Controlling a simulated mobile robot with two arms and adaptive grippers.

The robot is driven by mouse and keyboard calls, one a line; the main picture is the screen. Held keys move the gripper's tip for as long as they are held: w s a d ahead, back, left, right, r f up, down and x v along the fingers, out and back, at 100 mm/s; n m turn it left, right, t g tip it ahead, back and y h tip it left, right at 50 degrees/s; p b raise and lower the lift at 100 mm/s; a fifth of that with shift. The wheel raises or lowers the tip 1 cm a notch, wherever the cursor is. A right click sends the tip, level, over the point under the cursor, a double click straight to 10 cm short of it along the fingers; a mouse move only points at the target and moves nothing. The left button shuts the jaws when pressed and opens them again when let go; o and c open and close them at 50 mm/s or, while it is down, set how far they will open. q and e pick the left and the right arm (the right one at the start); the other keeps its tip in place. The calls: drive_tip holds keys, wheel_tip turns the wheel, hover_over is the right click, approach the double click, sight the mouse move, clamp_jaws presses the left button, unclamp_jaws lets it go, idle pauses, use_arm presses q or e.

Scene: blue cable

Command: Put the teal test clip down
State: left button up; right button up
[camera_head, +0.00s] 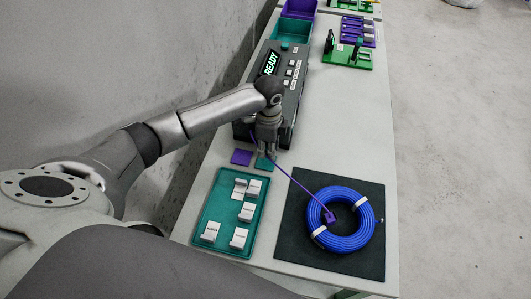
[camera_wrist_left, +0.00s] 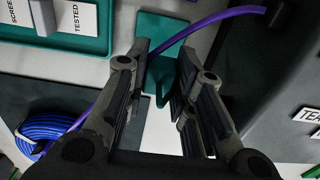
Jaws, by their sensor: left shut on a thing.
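My left gripper (camera_head: 267,150) points down in front of the dark console, over a flat teal square (camera_head: 264,163) on the bench. In the left wrist view the gripper (camera_wrist_left: 163,95) has its fingers on either side of the teal test clip (camera_wrist_left: 161,82), shut on it. The teal square (camera_wrist_left: 160,27) lies just beyond the clip in that view; I cannot tell whether the clip touches it. A purple lead (camera_wrist_left: 215,25) passes close by the fingers. The gripper hides the clip in the head view. My right gripper is out of view.
A purple square (camera_head: 241,157) lies left of the teal one. The console (camera_head: 290,95) reads READY. A teal tray (camera_head: 212,222) holds several white tags. A blue cable coil (camera_head: 362,237) with a purple clip (camera_head: 329,217) lies on a dark mat (camera_head: 365,272). The bench right of the console is clear.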

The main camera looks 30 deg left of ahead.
sight(266, 161)
use_arm(q)
drive_tip(key=shift+s+a+f, duration=0.1)
drive_tip(key=shift+a+f, duration=0.1)
drive_tip(key=shift+f, duration=0.8)
drive_tip(key=shift+s+a+f, duration=0.1)
drive_tip(key=shift+a+f, duration=0.05)
drive_tip(key=shift+f, duration=0.85)
drive_tip(key=shift+f, duration=0.1)
drive_tip(key=o, duration=0.7)
drive_tip(key=shift+o, duration=0.2)
wheel_tip(266, 161, up, 12)
drive_tip(key=shift+r+b, duration=0.15)
drive_tip(key=shift+b, duration=0.15)
